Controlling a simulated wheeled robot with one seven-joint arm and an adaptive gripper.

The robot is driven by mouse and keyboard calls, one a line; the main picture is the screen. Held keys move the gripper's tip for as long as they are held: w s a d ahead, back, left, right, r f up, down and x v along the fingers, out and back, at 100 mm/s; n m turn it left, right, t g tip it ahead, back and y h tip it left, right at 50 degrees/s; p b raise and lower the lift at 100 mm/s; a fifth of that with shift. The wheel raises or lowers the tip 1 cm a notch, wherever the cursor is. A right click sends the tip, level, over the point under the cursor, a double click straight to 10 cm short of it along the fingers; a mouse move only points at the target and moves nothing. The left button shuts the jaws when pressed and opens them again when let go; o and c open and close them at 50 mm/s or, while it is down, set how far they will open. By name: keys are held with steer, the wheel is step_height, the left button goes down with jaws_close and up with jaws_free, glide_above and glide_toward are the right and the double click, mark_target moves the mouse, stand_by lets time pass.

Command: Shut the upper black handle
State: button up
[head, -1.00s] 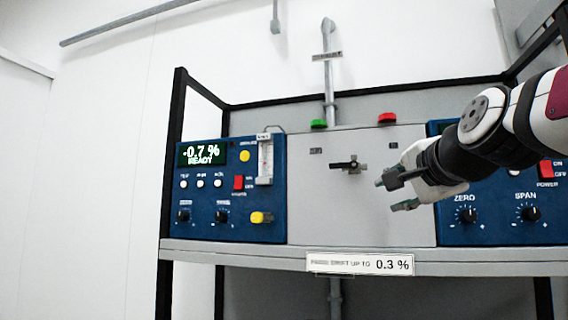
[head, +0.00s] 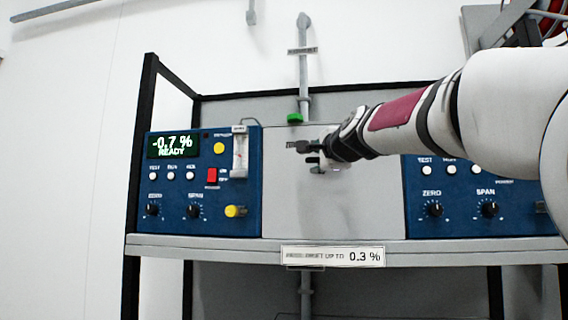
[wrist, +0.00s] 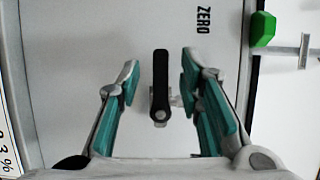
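The black handle (wrist: 160,88) shows in the wrist view as a short bar on a silvery valve body, fixed to the grey panel. It stands upright in that picture, beside the label "ZERO". My gripper (wrist: 158,85) is open, with one teal-padded finger on each side of the handle and visible gaps to both. In the head view my gripper (head: 312,155) is in front of the grey panel (head: 335,210) and hides most of the valve there. I cannot tell how deep the fingers reach around the handle. No second black handle shows.
A green knob (head: 295,118) sits on top of the panel below a grey pipe (head: 303,70). It also shows in the wrist view (wrist: 263,29). A blue analyser (head: 205,185) reading -0.7 % READY is at left, another (head: 460,190) at right. A shelf (head: 200,245) runs below.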

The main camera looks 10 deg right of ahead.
steer(key=shift+w, duration=1.1)
steer(key=shift+c, duration=0.3)
jaws_close()
steer(key=shift+f+n+p, duration=0.2)
steer(key=shift+n+p, duration=0.2)
steer(key=shift+p, duration=0.1)
steer(key=n+p, duration=0.1)
steer(key=p, duration=0.1)
steer(key=f+n+g+p, duration=0.1)
steer(key=shift+s+n+g+h+p, duration=0.2)
steer(key=shift+n+g+h+p, duration=0.1)
steer(key=shift+h+p, duration=0.1)
steer(key=shift+s+d+f+n+g+h+p, duration=0.15)
steer(key=shift+d+f+n+g+h+p, duration=0.55)
steer(key=shift+n, duration=0.95)
steer(key=shift+s+d+f+n+g+h+p, duration=0.1)
steer(key=shift+d+f+n+g+h+p, duration=0.15)
steer(key=shift+d+n+g+h+p, duration=1)
steer(key=shift+s+a+f+n+t+h+b, duration=0.15)
steer(key=shift+f+n+h, duration=0.4)
steer(key=shift+n, duration=1.55)
